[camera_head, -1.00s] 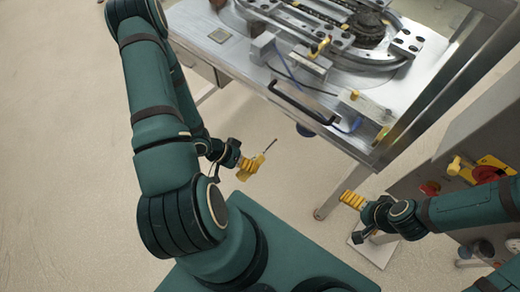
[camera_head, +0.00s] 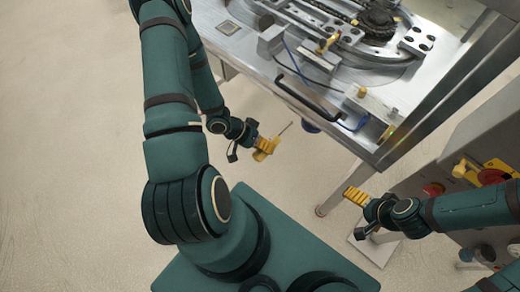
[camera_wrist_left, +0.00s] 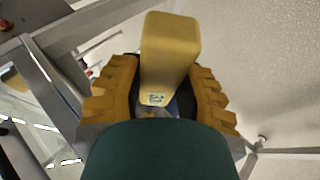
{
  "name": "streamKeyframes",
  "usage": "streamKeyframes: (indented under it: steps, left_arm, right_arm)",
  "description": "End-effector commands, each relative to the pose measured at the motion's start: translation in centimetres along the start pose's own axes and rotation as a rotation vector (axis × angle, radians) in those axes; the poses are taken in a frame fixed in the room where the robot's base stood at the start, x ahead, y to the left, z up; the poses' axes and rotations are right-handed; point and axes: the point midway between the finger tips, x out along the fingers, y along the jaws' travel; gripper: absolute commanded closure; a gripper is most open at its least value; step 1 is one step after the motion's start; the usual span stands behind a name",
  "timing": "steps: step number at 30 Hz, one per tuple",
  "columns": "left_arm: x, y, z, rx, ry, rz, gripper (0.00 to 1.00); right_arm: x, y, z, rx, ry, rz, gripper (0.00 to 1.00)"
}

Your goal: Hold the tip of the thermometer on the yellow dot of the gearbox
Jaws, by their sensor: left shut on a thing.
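My left gripper (camera_head: 264,148) is shut on the yellow body of the thermometer, held over the floor in front of the metal table. In the left wrist view the yellow thermometer body (camera_wrist_left: 170,55) sits between the ridged fingers; the probe is hidden there. My right gripper (camera_head: 356,196) is empty, low at the right; its finger gap cannot be made out. I cannot clearly pick out the gearbox or its yellow dot.
The metal table (camera_head: 235,45) carries a ring track (camera_head: 385,55) with carriages and a dark toothed part. A black handle (camera_head: 305,95) is on its front edge. A grey cabinet (camera_head: 480,150) with a red knob (camera_head: 433,189) stands at the right. Floor at the left is clear.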

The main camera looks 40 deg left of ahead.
Motion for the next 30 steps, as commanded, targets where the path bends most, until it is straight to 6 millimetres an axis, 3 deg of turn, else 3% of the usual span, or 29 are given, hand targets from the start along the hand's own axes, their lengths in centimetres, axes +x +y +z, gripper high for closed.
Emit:
streamKeyframes:
  steps: [18, 30]
  left_arm:
    - [1.7, 0.1, -4.2, 0.002, 0.0, 0.001, 1.0]
    - [2.4, 0.0, -5.7, 0.0, 0.0, 0.0, 1.0]
  right_arm:
    - [-0.5, -0.2, 0.0, 0.0, -0.001, 0.0, 0.0]
    - [-1.0, -0.4, 0.1, 0.001, -0.005, 0.0, 0.0]
